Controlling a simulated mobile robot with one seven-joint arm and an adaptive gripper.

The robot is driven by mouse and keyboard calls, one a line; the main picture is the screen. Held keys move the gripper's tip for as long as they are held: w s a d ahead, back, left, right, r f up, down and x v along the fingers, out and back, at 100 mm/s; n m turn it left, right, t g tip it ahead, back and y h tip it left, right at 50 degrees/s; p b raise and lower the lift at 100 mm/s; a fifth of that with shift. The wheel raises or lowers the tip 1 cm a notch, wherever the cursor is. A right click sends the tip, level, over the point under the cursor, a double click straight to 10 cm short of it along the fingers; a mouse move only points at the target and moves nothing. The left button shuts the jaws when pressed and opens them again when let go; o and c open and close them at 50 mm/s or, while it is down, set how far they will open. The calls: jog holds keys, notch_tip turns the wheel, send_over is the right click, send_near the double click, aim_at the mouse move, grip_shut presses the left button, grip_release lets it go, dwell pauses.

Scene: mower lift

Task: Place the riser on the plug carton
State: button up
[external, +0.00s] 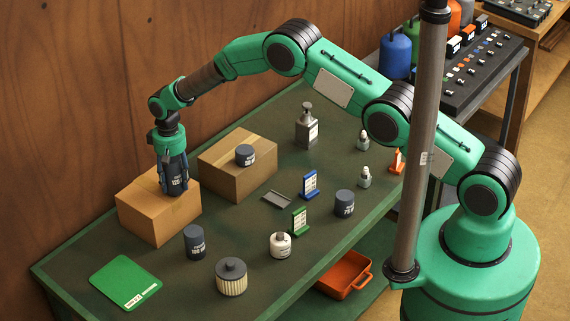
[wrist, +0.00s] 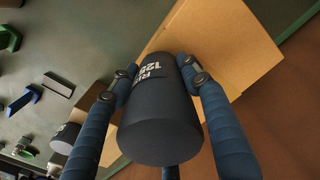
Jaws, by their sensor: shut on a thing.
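My gripper (external: 172,172) is shut on a dark grey cylindrical riser (external: 177,186) with white lettering that seems to read 125. In the wrist view the riser (wrist: 158,125) sits between the blue fingers. The riser is upright over the top of the left brown carton (external: 160,218); I cannot tell whether its base touches the carton. A second brown carton (external: 238,178) stands just to the right, with a smaller dark cylinder (external: 245,155) on it. No name is readable on either carton, so I cannot tell which is the plug carton.
Other dark cylinders stand on the green bench, one in front of the cartons (external: 195,242) and one farther right (external: 344,204). A ribbed filter (external: 231,278), white jar (external: 280,244), grey bottle (external: 306,126) and green folder (external: 125,281) surround them. The wooden wall is close behind.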

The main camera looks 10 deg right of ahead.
jog(key=shift+f, duration=0.25)
jog(key=shift+f, duration=0.1)
jog(key=o, duration=1.5)
jog(key=shift+r+b, duration=1.15)
jog(key=shift+r, duration=4.9)
